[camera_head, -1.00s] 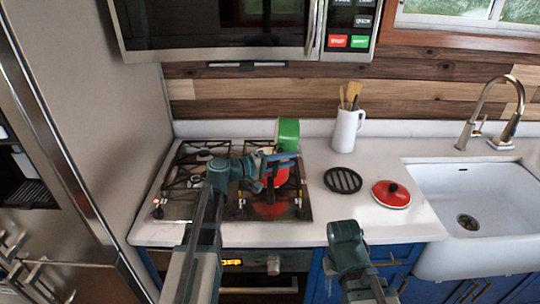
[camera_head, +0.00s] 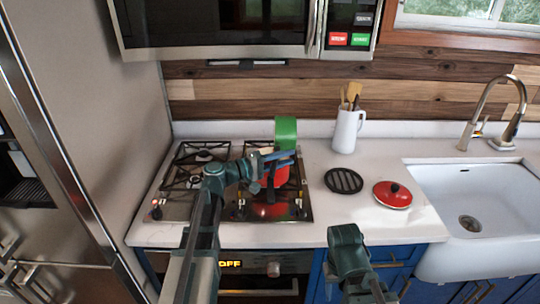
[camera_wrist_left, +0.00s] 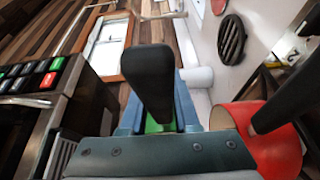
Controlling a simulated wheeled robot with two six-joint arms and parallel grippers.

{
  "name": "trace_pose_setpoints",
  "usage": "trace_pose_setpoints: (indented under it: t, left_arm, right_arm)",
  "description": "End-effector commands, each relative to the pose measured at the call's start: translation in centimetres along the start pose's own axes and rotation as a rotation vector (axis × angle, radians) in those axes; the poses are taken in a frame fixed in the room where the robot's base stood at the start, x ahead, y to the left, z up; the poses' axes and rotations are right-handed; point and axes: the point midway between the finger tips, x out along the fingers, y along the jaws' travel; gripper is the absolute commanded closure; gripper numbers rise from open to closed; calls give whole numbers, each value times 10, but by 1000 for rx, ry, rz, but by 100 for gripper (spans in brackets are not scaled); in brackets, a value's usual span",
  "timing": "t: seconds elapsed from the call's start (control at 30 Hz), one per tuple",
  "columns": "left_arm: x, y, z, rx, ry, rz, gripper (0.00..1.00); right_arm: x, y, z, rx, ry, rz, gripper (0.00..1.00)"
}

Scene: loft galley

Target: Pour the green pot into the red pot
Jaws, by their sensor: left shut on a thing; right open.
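The green pot (camera_head: 286,130) is tipped over on its side and held above the back of the red pot (camera_head: 281,177). My left gripper (camera_head: 277,157) is shut on the green pot's handle, which shows black in the left wrist view (camera_wrist_left: 147,80). Most of the green pot is hidden there, with only a sliver of green between the fingers. The red pot stands on the right side of the stove, partly hidden by my left gripper; its rim and black handle also show in the left wrist view (camera_wrist_left: 272,150). What is inside either pot is not visible. My right gripper (camera_head: 347,236) is open and empty in front of the counter.
The gas stove (camera_head: 178,205) has black grates. To its right lie a round black trivet (camera_head: 343,181) and a red lid (camera_head: 392,195). A white jug (camera_head: 346,132) with utensils stands behind them. The white sink (camera_head: 485,195) is far right. A microwave (camera_head: 220,28) hangs above.

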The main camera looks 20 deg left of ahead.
Motion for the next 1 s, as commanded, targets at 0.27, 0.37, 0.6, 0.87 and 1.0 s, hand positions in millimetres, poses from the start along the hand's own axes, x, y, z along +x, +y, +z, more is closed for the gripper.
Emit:
trace_pose_setpoints:
  t: [0.27, 0.37, 0.6, 0.87, 1.0]
  left_arm:
    - [-2, 0, -1, -12, 0, 29, 100]
    - [-2, 0, -1, -17, 1, 39, 100]
    - [-4, 1, -2, -27, 1, 63, 100]
    - [-6, 2, -3, -39, 1, 90, 100]
    - [-7, 2, -3, -45, 1, 101, 100]
  right_arm:
    - [6, -1, 0, 0, 0, 0, 50]
    - [8, -1, 0, 0, 0, 0, 50]
    - [13, -1, -1, 0, 0, 0, 50]
    - [18, -2, -1, 0, 0, 0, 50]
    - [20, -2, -1, 0, 0, 0, 50]
